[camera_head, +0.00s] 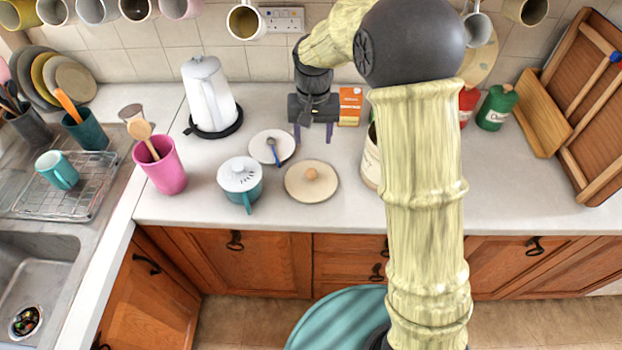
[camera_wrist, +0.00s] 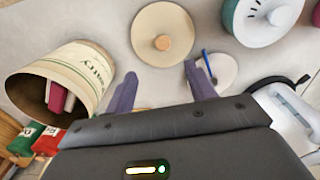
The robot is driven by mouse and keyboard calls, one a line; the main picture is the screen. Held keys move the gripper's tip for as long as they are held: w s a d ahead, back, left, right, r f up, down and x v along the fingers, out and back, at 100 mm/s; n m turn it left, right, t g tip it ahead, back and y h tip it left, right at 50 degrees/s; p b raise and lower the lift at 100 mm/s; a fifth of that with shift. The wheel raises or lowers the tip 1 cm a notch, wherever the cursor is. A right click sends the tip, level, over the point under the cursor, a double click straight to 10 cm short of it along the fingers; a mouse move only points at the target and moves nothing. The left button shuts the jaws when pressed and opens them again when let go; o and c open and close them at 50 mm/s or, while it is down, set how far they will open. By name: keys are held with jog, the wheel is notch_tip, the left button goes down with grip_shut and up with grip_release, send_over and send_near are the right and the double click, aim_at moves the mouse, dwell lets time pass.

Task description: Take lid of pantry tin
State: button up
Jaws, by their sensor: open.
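The pantry tin's lid (camera_head: 312,182) is a cream disc with a round wooden knob, lying flat on the counter. It also shows at the top centre of the wrist view (camera_wrist: 145,25). The cream pantry tin (camera_wrist: 65,75) is uncovered, with reddish items inside. In the head view the tin (camera_head: 370,165) is mostly hidden behind my arm. My gripper (camera_head: 312,135) is open and empty, pointing down above the counter behind the lid. In the wrist view its fingertips (camera_wrist: 159,72) are apart, with the lid beyond them.
A white saucer with a blue spoon (camera_head: 272,148) lies left of the lid. A teal pot with a white lid (camera_head: 240,183) stands further left. A white kettle (camera_head: 209,95) and pink utensil cup (camera_head: 161,167) are beyond. An orange box (camera_head: 350,106) stands near my gripper.

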jog(key=p, duration=0.2)
send_over(311, 173)
jog(key=f, duration=1)
jog(key=shift+d, duration=0.25)
jog(key=shift+f, duration=0.1)
jog(key=shift+a+f+p, duration=0.15)
jog(key=shift+f+p, duration=0.4)
jog(key=shift+f, duration=0.7)
jog(key=shift+a+f+p, duration=0.1)
jog(key=shift+f+p, duration=0.4)
jog(key=shift+f, duration=0.75)
jog(key=c, duration=1.1)
jog(key=shift+o, duration=0.2)
jog(key=shift+r, duration=0.1)
notch_tip(311, 173, up, 10)
jog(key=b, duration=0.2)
jog(key=shift+b, duration=0.3)
